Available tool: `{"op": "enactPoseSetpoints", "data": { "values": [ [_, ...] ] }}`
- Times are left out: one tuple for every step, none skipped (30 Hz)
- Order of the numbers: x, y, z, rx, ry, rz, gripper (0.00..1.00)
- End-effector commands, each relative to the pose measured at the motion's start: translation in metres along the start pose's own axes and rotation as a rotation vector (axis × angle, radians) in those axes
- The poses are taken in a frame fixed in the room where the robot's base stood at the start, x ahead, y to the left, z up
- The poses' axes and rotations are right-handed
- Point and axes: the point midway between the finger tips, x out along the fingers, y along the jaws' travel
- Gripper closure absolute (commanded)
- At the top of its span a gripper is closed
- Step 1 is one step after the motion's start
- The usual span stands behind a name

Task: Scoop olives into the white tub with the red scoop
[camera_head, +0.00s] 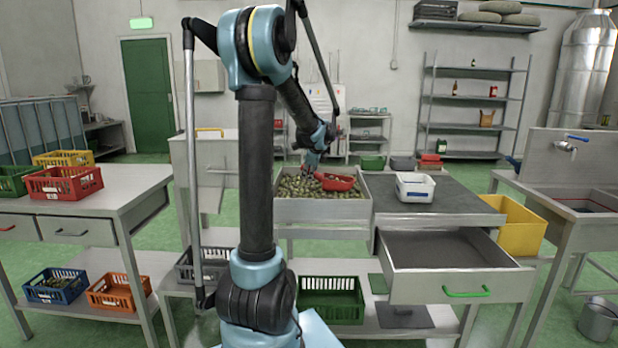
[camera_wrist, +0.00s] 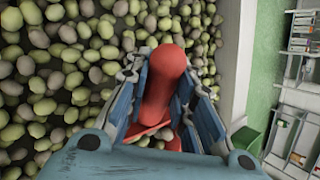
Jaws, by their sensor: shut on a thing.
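The red scoop (camera_head: 336,183) is over the olive bin at the middle of the head view. My gripper (camera_head: 313,160) is shut on the scoop; in the wrist view its fingers (camera_wrist: 168,92) close around the red handle (camera_wrist: 165,80). The scoop's bowl is mostly hidden from the wrist view, and I cannot tell whether it holds olives. Green and dark olives (camera_wrist: 60,75) fill the bin (camera_head: 322,209) below the scoop. The white tub (camera_head: 414,188) stands on the dark worktop, right of the bin. Its inside is hard to make out.
A drawer (camera_head: 452,250) with a green handle stands open below the worktop (camera_head: 455,200). A yellow bin (camera_head: 512,226) is right of it. Red (camera_head: 65,183) and yellow crates sit on the left table. The worktop around the tub is largely clear.

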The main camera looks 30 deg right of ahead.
Motion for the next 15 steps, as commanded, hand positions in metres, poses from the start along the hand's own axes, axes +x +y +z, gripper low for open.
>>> {"op": "enactPoseSetpoints", "data": {
  "values": [
    [-0.002,-0.001,0.001,0.0,0.0,0.0,1.0],
    [-0.002,-0.001,0.001,0.0,0.0,0.0,1.0],
    [-0.003,-0.002,0.001,0.0,0.0,0.0,1.0],
    [-0.004,-0.002,0.002,0.0,0.0,0.0,1.0],
    [-0.005,-0.003,0.002,0.0,0.0,0.0,1.0],
    [-0.005,-0.003,0.003,0.0,0.0,0.0,1.0],
    [-0.006,-0.004,0.004,0.0,0.0,0.0,1.0],
    [-0.007,-0.004,0.004,-0.001,0.0,0.0,1.0],
    [-0.008,-0.005,0.005,-0.001,0.0,0.0,1.0],
    [-0.009,-0.005,0.005,-0.001,0.0,0.0,1.0],
    [-0.009,-0.006,0.006,-0.001,0.0,0.0,1.0],
    [-0.01,-0.006,0.006,-0.001,0.0,0.0,1.0],
    [-0.011,-0.006,0.007,-0.001,0.0,0.0,1.0],
    [-0.012,-0.007,0.007,-0.001,0.0,0.0,1.0],
    [-0.013,-0.007,0.008,-0.001,0.0,0.0,1.0]
  ]
}}
